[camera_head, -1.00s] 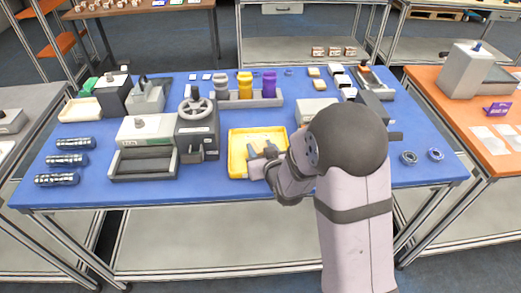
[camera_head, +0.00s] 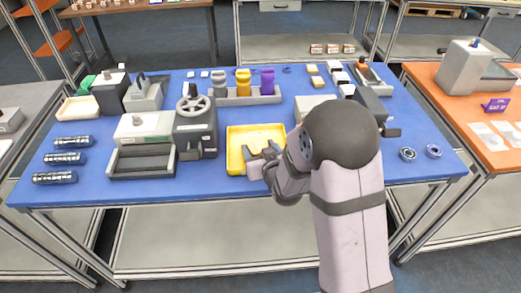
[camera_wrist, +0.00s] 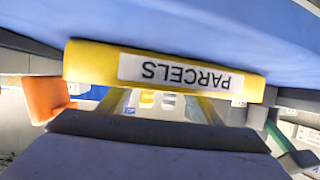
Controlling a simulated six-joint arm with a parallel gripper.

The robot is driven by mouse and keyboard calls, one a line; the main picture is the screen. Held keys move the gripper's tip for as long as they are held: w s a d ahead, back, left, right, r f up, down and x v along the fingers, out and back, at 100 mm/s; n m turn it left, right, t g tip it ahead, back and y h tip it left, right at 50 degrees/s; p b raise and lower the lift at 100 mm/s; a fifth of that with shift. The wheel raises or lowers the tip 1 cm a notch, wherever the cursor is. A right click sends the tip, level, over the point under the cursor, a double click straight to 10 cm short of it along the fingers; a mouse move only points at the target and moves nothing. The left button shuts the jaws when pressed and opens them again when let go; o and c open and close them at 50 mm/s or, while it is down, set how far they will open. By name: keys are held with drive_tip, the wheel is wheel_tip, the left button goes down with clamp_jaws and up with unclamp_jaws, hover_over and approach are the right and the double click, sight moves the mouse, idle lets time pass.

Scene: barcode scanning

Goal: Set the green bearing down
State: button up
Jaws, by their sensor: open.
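I cannot make out a green bearing in either view. My gripper (camera_head: 260,155) is open over the front part of the yellow tray (camera_head: 233,134) in the head view, and I see nothing held between its fingers. In the wrist view the yellow tray wall (camera_wrist: 254,88) with its upside-down PARCELS label crosses close in front of the camera. My arm covers part of the table to the right of the tray.
Two ring-shaped bearings (camera_head: 408,154) lie at the table's right end. A grey machine with a handwheel (camera_head: 194,103) stands left of the tray. Several dark cylinders (camera_head: 64,158) lie far left. Yellow and purple holders (camera_head: 267,80) stand behind. Blue tabletop (camera_head: 90,190) is bare at front left.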

drive_tip(key=shift+s+r, duration=0.1)
drive_tip(key=shift+r, duration=0.1)
drive_tip(key=v, duration=0.5)
drive_tip(key=shift+r, duration=0.15)
drive_tip(key=p+v, duration=0.2)
drive_tip(key=p, duration=0.3)
drive_tip(key=shift+s+d+r, duration=0.1)
drive_tip(key=shift+r, duration=0.1)
drive_tip(key=p, duration=0.2)
drive_tip(key=shift+s+r+p, duration=0.1)
drive_tip(key=shift+p, duration=0.25)
drive_tip(key=shift+s+p, duration=0.1)
drive_tip(key=shift+p, duration=0.45)
drive_tip(key=p, duration=0.2)
drive_tip(key=s+p, duration=0.1)
drive_tip(key=p, duration=0.1)
drive_tip(key=shift+s+d+r, duration=0.1)
drive_tip(key=shift+d+r, duration=0.05)
drive_tip(key=shift+r, duration=0.1)
drive_tip(key=shift+f+p+v, duration=0.2)
drive_tip(key=shift+p+v, duration=1.1)
drive_tip(key=shift+p, duration=0.1)
